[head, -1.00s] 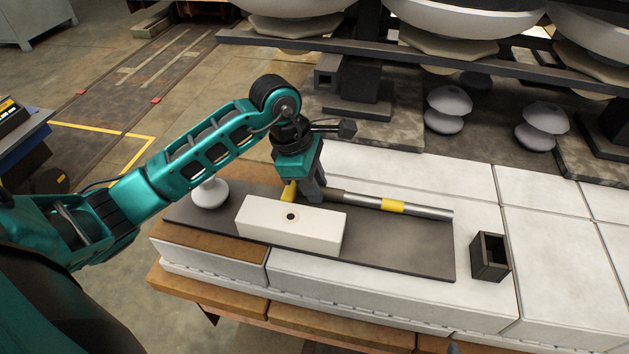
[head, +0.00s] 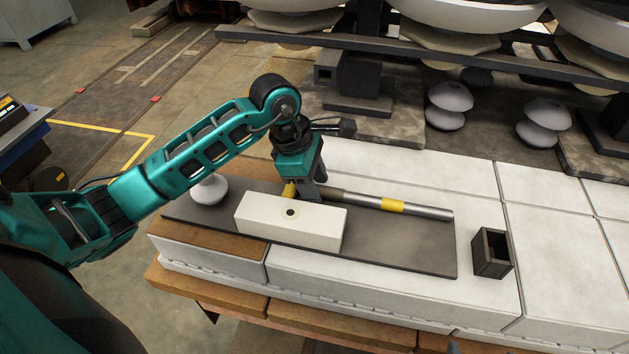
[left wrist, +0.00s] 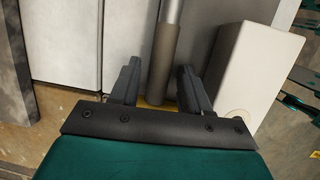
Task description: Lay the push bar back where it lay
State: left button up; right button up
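The push bar (head: 365,201) lies along the back of a dark mat (head: 400,255). It has a dark grip, a yellow end at the left, a yellow band and a silver right part. My left gripper (head: 309,194) points down over the bar's dark grip. In the left wrist view the bar (left wrist: 164,50) runs between the fingers (left wrist: 157,78), which stand apart with narrow gaps beside it. The bar seems to rest on the mat; the contact underneath is hidden. My right gripper is not in view.
A white block with a dark hole (head: 290,222) stands close in front of the left gripper. A white knob-shaped piece (head: 210,190) is at the mat's left. An open dark box (head: 492,253) stands right of the mat. Large insulator stacks (head: 450,20) rise behind.

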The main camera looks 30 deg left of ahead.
pick_arm(q)
jog(key=shift+o, duration=0.8)
jog(key=shift+s+f, duration=0.1)
jog(key=v, duration=0.6)
jog(key=shift+a+r+p, duration=0.15)
jog(key=shift+r+p, duration=0.15)
jog(key=shift+p, duration=0.1)
jog(key=w+v, duration=0.1)
jog(key=v, duration=0.5)
jog(key=shift+s+r+p, duration=0.2)
jog(key=shift+s+p, duration=0.1)
jog(key=shift+s, duration=0.2)
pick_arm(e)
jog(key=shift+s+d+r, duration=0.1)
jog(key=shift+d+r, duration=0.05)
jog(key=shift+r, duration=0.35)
pick_arm(q)
jog(key=shift+s, duration=0.1)
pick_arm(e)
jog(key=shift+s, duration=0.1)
